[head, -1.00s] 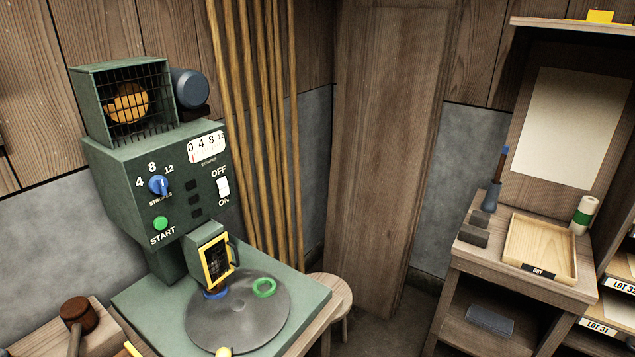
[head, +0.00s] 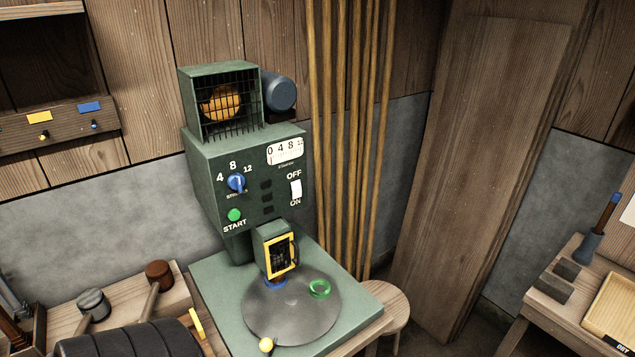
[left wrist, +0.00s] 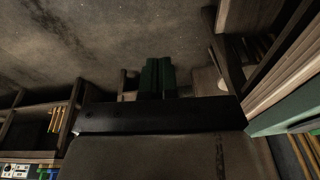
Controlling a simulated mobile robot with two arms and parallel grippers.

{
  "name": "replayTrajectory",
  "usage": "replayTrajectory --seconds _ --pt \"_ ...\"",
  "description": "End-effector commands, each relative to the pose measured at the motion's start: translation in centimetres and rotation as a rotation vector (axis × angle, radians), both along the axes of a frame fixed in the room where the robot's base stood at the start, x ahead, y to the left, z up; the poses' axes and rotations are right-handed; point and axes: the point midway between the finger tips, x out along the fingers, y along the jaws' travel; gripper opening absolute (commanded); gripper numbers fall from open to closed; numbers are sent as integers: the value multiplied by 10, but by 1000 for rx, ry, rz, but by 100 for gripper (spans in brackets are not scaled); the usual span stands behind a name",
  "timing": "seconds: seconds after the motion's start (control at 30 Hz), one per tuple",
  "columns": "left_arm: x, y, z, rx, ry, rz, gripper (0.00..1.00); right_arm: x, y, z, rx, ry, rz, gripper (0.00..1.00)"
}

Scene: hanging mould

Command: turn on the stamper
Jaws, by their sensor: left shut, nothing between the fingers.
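The stamper (head: 215,150) is a green machine left of the middle in the head view. Its white rocker switch (head: 296,188) sits on the front between the OFF and ON labels; I cannot tell for sure which way it is tipped. A blue strokes knob (head: 236,183) and a green START button (head: 235,215) are left of it. A white dial (head: 286,152) is above the switch. My left gripper (left wrist: 157,62) shows in the left wrist view with its dark green fingers together and empty, away from the stamper. My right gripper is not in view.
A round grey plate (head: 290,315) with a green ring (head: 319,288) is at the stamper's base, below a yellow-framed guard (head: 279,255). Mallets (head: 159,274) lie on the bench at left. A stool (head: 396,308) and leaning poles (head: 350,130) stand at right.

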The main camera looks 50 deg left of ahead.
Motion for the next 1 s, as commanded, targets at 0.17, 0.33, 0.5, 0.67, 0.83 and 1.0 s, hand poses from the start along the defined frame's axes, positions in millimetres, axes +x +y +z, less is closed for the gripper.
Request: replayTrajectory --seconds 0.17,0.33,0.5,0.67,0.83,1.0 --pt "33 8 102 34 -54 5 0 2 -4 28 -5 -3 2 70" --pt "69 37 193 141 -127 26 0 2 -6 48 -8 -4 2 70" --pt "119 97 257 358 -201 90 0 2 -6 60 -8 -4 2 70" --pt "168 161 294 580 -228 167 0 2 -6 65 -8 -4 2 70" --pt "219 230 330 810 -198 241 0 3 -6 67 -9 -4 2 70" --pt "262 282 363 988 -113 263 0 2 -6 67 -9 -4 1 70"
